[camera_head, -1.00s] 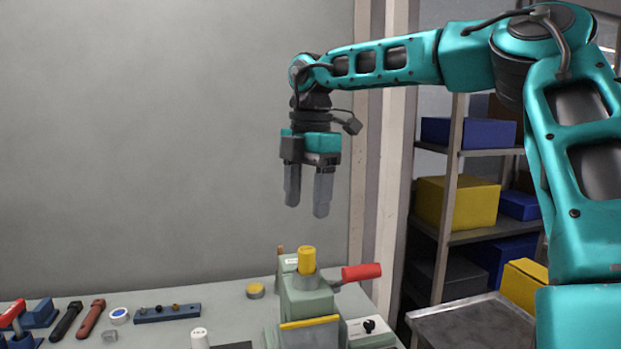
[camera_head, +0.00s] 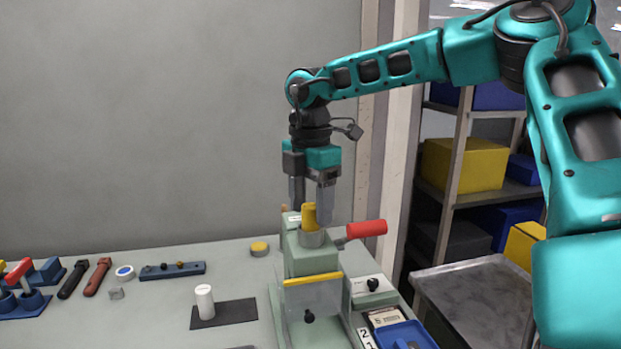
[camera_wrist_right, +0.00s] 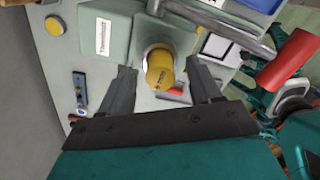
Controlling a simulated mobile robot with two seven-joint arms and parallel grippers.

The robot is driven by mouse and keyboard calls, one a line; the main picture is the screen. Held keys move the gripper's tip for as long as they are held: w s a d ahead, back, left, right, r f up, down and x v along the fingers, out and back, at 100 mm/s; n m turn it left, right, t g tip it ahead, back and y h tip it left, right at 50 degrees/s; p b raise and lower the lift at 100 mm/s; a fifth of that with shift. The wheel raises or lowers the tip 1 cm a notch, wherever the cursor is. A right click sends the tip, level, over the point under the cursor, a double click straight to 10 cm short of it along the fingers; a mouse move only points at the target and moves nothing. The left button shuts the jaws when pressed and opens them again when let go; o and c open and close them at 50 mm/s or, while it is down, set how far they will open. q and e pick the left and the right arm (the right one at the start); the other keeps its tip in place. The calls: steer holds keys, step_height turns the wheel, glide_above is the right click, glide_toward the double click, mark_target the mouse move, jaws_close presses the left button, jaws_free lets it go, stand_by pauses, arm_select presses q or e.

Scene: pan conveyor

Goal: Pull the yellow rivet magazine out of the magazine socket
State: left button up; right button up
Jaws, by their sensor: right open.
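The yellow rivet magazine (camera_head: 309,214) stands upright in the grey round magazine socket (camera_head: 312,239) on top of the green-grey machine (camera_head: 309,262). My right gripper (camera_head: 312,212) points down with its fingertips around the height of the magazine's top. In the right wrist view the magazine (camera_wrist_right: 160,70) shows between the two open fingers (camera_wrist_right: 163,82), with a gap on each side. The socket's ring is partly hidden behind the magazine there. My left gripper is not in view.
A red-handled lever (camera_head: 366,229) sticks out to the right of the socket, close to my right gripper. A clear guard with a yellow top edge (camera_head: 312,279) is on the machine's front. A white cylinder (camera_head: 204,301) stands on a dark mat at left. A metal cart (camera_head: 470,290) is at right.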

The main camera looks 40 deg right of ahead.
steer(key=shift+f, duration=0.8)
steer(key=shift+c, duration=0.2)
jaws_close()
steer(key=c, duration=0.7)
jaws_free()
steer(key=shift+r, duration=0.1)
steer(key=shift+c, duration=1.4)
